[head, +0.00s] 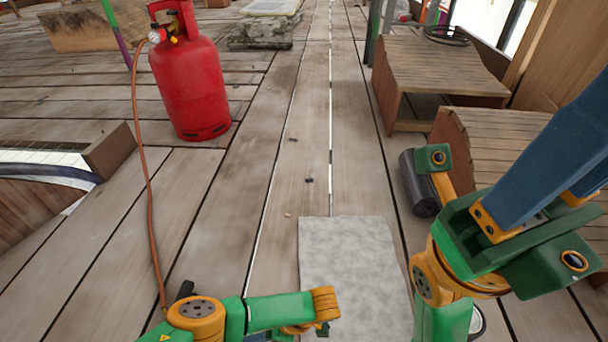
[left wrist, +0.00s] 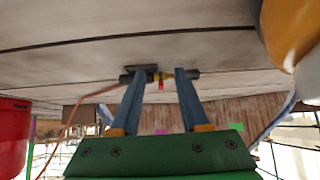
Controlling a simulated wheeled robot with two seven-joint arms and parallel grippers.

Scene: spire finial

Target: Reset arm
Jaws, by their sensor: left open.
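My left arm comes in at the bottom of the head view, but its jaws cannot be made out there. In the left wrist view my left gripper (left wrist: 159,73) has its two blue-grey fingers apart. In the head view a dark end (head: 185,290) shows by the hose, partly behind my left arm. My right arm stands at the right; its jaws are not visible.
A red gas cylinder (head: 190,85) stands at upper left, its orange hose (head: 149,200) running to my left arm. A grey sheet (head: 350,255) lies at front centre. A dark roll (head: 418,185) is beside my right arm. Wooden boxes (head: 435,70) stand right. The middle planks are mostly clear.

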